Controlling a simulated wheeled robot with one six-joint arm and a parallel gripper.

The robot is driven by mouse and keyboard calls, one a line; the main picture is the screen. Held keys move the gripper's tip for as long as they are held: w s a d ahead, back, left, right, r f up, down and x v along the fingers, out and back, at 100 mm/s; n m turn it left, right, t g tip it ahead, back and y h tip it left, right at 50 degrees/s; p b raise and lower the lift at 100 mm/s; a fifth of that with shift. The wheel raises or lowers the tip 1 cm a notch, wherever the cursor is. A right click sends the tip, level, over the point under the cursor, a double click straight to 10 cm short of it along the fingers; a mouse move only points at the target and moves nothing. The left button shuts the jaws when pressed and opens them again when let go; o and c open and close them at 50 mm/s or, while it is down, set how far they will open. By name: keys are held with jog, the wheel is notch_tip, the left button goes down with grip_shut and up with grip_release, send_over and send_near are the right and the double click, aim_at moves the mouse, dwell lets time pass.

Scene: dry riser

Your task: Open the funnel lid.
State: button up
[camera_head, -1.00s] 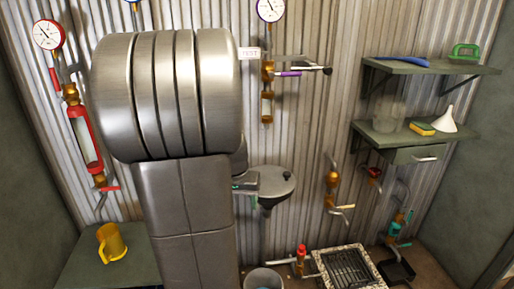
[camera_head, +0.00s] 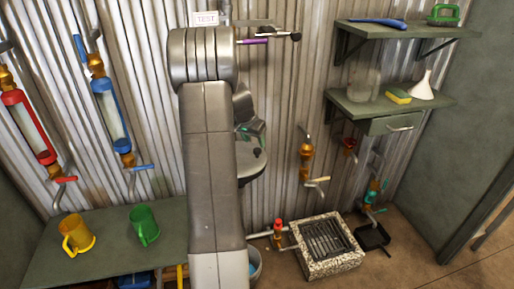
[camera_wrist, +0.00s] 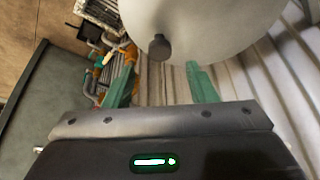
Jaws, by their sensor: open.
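The funnel lid (camera_wrist: 205,25) is a pale grey disc with a dark knob (camera_wrist: 159,47), filling the top of the wrist view. My gripper (camera_wrist: 161,77) has two green fingers, spread apart with nothing between them. The knob shows just beyond the fingertips, between their lines, and I see no contact. In the head view the lid (camera_head: 254,163) is a dark grey round cover on the wall, lying flat and shut. My arm hides its left part and most of the funnel under it. My gripper (camera_head: 248,129) shows there only as a bit of green near the lid.
A bucket (camera_head: 255,266) stands below the lid, partly behind my arm. A stone-rimmed drain (camera_head: 328,246) and red-capped valve (camera_head: 278,234) are to its right. A table (camera_head: 105,253) holds yellow and green mugs at left. Shelves (camera_head: 388,108) hold a white funnel (camera_head: 422,86) at right.

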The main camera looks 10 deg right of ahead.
aim_at(257, 150)
jog(key=x, duration=0.5)
jog(key=shift+w+d+f, duration=0.1)
jog(key=shift+f, duration=0.25)
jog(key=shift+c, duration=0.4)
grip_shut()
